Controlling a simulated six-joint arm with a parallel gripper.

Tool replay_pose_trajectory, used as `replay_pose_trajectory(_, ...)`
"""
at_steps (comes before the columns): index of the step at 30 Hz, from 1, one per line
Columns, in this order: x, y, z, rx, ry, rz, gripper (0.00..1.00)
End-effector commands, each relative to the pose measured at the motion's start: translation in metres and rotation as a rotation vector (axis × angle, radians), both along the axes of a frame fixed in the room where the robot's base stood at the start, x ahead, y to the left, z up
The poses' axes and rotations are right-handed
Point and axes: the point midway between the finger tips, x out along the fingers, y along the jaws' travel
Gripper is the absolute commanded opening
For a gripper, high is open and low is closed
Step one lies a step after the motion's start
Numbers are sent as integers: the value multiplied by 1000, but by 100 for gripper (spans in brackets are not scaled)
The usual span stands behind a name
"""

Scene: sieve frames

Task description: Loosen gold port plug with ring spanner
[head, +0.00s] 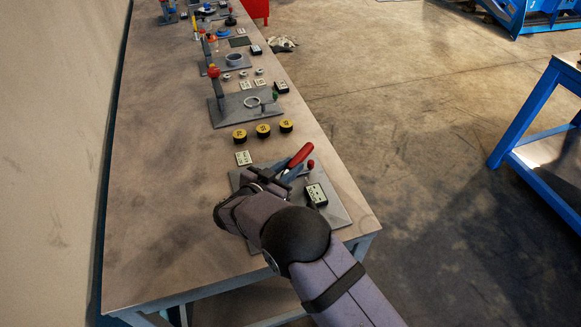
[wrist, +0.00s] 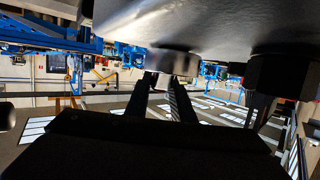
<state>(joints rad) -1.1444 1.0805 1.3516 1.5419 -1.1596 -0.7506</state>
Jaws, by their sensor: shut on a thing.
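My gripper (head: 264,180) is low over the grey plate (head: 338,212) at the near end of the bench. In the wrist view its two dark fingers (wrist: 168,98) reach up towards a grey metal piece (wrist: 165,79) and are shut on it. I cannot tell whether this piece is the ring spanner. A tool or lever with a red handle (head: 301,154) and a blue-grey shank slants just right of the gripper. I cannot make out the gold port plug; my wrist and arm cover much of the plate.
A black block with a pale label (head: 316,195) and a small red knob (head: 311,164) stand right of the gripper. A white card (head: 243,158) and three yellow-topped black discs (head: 263,130) lie beyond. Further stations line the bench; its left side is clear.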

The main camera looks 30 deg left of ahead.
Motion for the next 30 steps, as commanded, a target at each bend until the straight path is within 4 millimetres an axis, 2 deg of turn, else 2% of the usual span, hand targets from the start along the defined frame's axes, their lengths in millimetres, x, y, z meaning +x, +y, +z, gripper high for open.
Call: replay_pose_trajectory(30, 1, 11, 2, 0, -4, 130, 0)
